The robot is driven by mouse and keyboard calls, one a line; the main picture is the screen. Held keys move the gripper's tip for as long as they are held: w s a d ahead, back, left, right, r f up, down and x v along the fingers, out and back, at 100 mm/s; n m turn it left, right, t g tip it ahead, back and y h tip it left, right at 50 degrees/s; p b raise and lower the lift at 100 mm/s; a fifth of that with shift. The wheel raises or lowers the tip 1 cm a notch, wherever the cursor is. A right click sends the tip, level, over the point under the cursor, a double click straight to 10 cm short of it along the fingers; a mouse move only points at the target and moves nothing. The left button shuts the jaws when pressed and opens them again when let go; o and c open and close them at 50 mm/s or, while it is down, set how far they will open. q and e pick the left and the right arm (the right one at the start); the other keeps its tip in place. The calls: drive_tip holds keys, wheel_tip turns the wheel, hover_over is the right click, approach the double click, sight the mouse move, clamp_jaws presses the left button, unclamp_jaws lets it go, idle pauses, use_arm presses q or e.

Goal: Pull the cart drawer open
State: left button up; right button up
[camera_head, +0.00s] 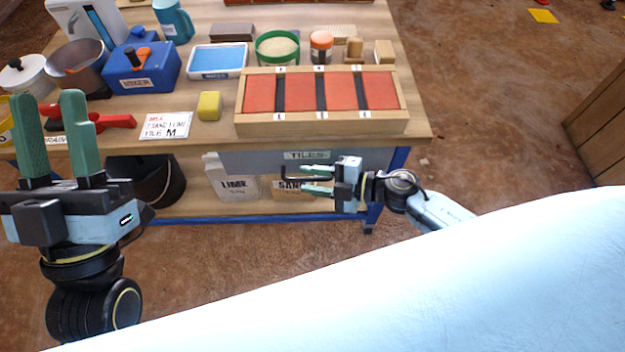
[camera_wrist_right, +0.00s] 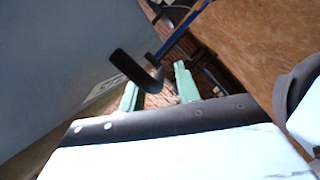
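The cart (camera_head: 428,132) is a wooden-topped workbench with a blue frame. Its grey drawer (camera_head: 245,160) sits under the top with a "TILES" label and looks closed. A black bar handle (camera_head: 288,180) sticks out of the drawer front; it also shows in the right wrist view (camera_wrist_right: 130,68). My right gripper (camera_head: 304,179) is at the handle, its green fingers apart. In the right wrist view the handle's bar lies near the gap between the fingertips (camera_wrist_right: 158,88); I cannot tell whether they touch it. My left gripper (camera_head: 52,98) is open and empty, left of the drawer.
On the top are a wooden tile tray (camera_head: 250,128), a yellow sponge (camera_head: 209,106), a label card (camera_head: 167,125) and a blue box (camera_head: 143,72). The lower shelf holds a black bucket (camera_head: 158,182) and a lime bag (camera_head: 232,183). Open floor lies to the right.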

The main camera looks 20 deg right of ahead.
drive_tip(key=shift+a, duration=0.1)
clamp_jaws()
drive_tip(key=shift+s, duration=0.1)
idle(0.3)
